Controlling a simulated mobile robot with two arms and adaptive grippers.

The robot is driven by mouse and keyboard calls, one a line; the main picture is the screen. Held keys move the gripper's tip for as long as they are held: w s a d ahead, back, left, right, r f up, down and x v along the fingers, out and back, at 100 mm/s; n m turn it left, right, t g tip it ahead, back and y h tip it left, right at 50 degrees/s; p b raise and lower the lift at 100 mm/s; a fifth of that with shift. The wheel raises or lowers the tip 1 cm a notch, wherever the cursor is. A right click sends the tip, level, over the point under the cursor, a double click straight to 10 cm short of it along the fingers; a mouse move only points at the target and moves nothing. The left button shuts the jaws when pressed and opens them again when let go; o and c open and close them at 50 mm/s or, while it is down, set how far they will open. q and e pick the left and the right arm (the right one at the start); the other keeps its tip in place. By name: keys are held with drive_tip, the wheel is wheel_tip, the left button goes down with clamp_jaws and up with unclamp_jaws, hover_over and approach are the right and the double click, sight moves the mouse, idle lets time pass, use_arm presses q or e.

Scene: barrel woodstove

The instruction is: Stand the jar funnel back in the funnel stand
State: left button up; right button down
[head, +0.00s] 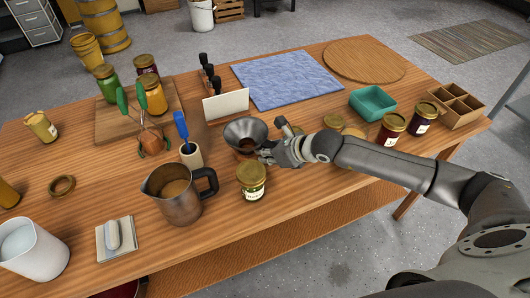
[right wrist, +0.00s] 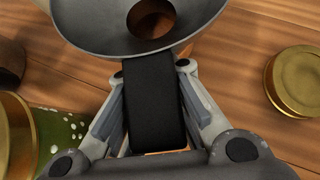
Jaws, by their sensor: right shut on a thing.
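The jar funnel (head: 246,131) is a grey metal cone with a wide mouth facing up, near the middle of the table. My right gripper (head: 268,153) is at its near right side. In the right wrist view the gripper (right wrist: 151,72) is shut on the funnel's black handle (right wrist: 156,110), with the grey bowl (right wrist: 100,25) just beyond the fingertips. Wood shows through the funnel's round hole. I cannot tell whether its spout touches anything below. I cannot clearly make out the funnel stand. My left gripper is not in view.
A gold-lidded jar (head: 251,182) and a metal pitcher (head: 176,192) stand close in front. A blue-handled brush in a cup (head: 191,155) is left of the funnel. A white card (head: 226,105) stands behind it. Loose gold lids (head: 334,121) lie to the right.

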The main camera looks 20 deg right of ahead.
drive_tip(key=shift+f+b, duration=0.35)
drive_tip(key=shift+f, duration=0.05)
drive_tip(key=shift+r, duration=0.2)
drive_tip(key=shift+r+p, duration=0.45)
drive_tip(key=shift+r, duration=0.2)
drive_tip(key=shift+r, duration=0.2)
idle(0.6)
drive_tip(key=shift+b, duration=0.45)
drive_tip(key=shift+f+b, duration=1)
drive_tip(key=shift+f, duration=0.05)
drive_tip(key=shift+r, duration=0.15)
idle(0.4)
